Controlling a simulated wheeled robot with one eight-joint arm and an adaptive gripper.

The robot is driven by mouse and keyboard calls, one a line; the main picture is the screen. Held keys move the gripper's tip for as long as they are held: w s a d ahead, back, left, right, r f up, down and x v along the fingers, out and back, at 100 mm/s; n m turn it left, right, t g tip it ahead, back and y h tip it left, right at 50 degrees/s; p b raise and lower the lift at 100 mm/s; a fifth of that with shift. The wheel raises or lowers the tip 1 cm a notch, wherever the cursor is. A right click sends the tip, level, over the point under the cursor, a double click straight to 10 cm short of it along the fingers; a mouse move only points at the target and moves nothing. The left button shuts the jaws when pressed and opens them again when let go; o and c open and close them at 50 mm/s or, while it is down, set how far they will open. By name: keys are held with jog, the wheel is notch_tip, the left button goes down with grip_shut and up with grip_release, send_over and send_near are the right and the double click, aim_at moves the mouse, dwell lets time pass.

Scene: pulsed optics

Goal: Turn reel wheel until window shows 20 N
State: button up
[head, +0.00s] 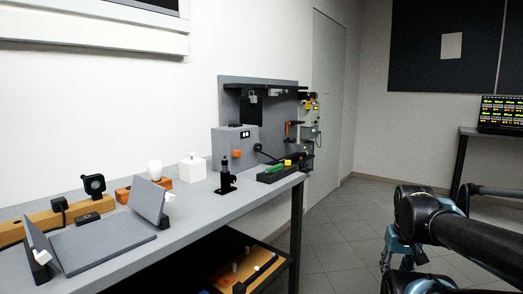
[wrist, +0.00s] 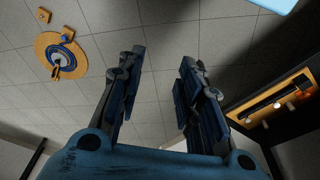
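My gripper (wrist: 160,78) shows in the wrist view, its two dark blue fingers spread apart with only tiled floor seen between them. No reel wheel or 20 N marking can be made out for certain. In the head view a grey box (head: 235,146) on the bench has a small dark window (head: 244,134) and an orange knob (head: 236,154); the window's reading is too small to tell. A round orange disc (wrist: 45,44) with a blue centre lies at the upper left of the wrist view, well apart from my gripper.
A grey bench (head: 205,210) runs along the left wall with optics on it, including a black post mount (head: 226,178) and a white block (head: 192,168). An orange tray (head: 225,270) sits below it. Tiled floor (head: 345,215) is clear between the bench and my arm.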

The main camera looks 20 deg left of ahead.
jog(key=o, duration=0.4)
jog(key=shift+s+r, duration=0.15)
jog(key=shift+o, duration=0.6)
jog(key=w+a+r+n+t+y, duration=0.3)
jog(key=w+a+r+n+y, duration=0.3)
jog(key=w+a+r, duration=1)
jog(key=w+a+n, duration=0.2)
jog(key=n, duration=0.1)
jog(key=shift+w+a+r, duration=0.15)
jog(key=shift+a+r, duration=0.15)
jog(key=shift+a, duration=0.1)
jog(key=w+a+r+n+t+y, duration=0.1)
jog(key=w+a+r+n+y, duration=0.25)
jog(key=w+a+r, duration=0.5)
jog(key=w+a+r+n+t+y, duration=0.15)
jog(key=w+a+r+n, duration=0.35)
jog(key=a, duration=0.6)
jog(key=m, duration=0.1)
send_near(259, 147)
jog(key=shift+g+y, duration=0.25)
jog(key=shift+y, duration=0.15)
jog(key=x, duration=0.9)
jog(key=shift+w+d+f, duration=0.2)
jog(key=shift+w+f, duration=0.15)
jog(key=shift+w, duration=0.1)
jog(key=c, duration=1.1)
